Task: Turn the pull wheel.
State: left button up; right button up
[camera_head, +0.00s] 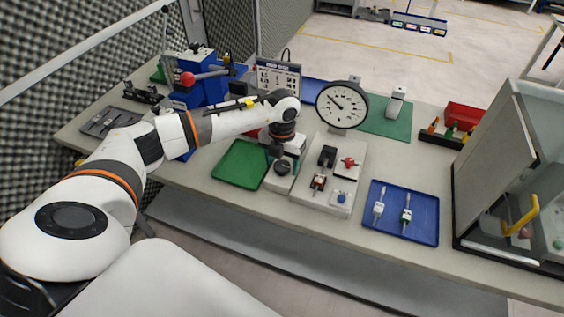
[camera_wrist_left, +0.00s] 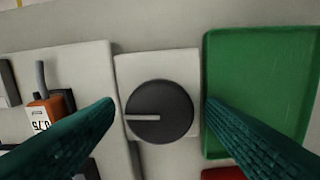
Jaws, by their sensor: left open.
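The pull wheel appears to be the dark round knob (camera_wrist_left: 162,115) on a white block (camera_wrist_left: 160,68) in the left wrist view. Its white pointer line points left in that view. In the head view the knob (camera_head: 282,168) shows on the front of the white block, just below my left gripper (camera_head: 279,152). My left gripper is open, with one teal finger on either side of the knob in the wrist view. Whether the fingers touch it I cannot tell. My right gripper is not in view.
A green tray (camera_head: 241,165) lies left of the knob. A white panel with switches (camera_head: 334,185) stands to its right, then a blue tray (camera_head: 414,216). A large dial gauge (camera_head: 342,104) stands behind. A blue vise-like device (camera_head: 197,82) is at the back left.

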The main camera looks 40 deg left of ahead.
pick_arm(q)
jog(key=shift+f, duration=0.75)
jog(key=c, duration=1)
jog(key=shift+o, duration=0.2)
jog(key=shift+f+m+b, duration=0.1)
jog(key=shift+m+b, duration=1.2)
jog(key=m+b, duration=0.3)
jog(key=m, duration=0.1)
jog(key=shift+m+b, duration=0.3)
jog(key=shift+b, duration=0.05)
jog(key=m+b, duration=0.3)
jog(key=m, duration=0.1)
jog(key=shift+m+b, duration=1)
jog(key=shift+m, duration=0.7)
jog(key=shift+r, duration=0.2)
